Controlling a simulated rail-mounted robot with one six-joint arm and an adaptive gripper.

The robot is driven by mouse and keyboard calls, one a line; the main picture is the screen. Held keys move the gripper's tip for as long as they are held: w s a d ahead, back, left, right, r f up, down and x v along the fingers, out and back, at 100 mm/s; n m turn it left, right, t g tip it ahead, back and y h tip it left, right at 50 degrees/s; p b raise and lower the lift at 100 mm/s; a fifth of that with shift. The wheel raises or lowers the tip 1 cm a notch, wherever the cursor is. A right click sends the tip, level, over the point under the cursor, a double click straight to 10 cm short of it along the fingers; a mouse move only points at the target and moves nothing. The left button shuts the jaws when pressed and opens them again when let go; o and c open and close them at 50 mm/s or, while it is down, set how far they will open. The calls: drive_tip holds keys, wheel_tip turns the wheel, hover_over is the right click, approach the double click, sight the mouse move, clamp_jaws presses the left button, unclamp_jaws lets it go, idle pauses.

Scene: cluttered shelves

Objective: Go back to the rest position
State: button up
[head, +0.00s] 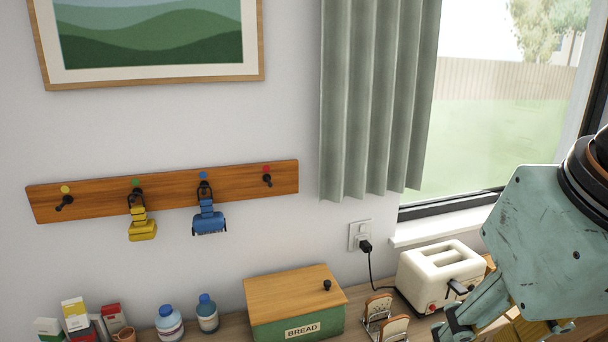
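My gripper (505,328) is at the lower right, below the pale teal wrist housing (545,240). Its two fingers are spread apart at the bottom edge, and their ends are partly cut off. I see nothing held between them; a yellowish-brown patch shows behind them. The gripper is in front of and to the right of the white toaster (435,278). The rest of the arm is mostly out of view.
A wooden rail (100,198) on the wall carries a yellow hanging item (141,225) and a blue one (208,220). The counter holds a bread box (300,300), toast in a rack (385,318), two blue-capped bottles (168,322) and several cartons (75,313). A curtained window is behind.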

drive_tip(key=shift+s+d+f, duration=0.15)
drive_tip(key=shift+s+f, duration=0.7)
drive_tip(key=shift+s, duration=0.3)
idle(1.6)
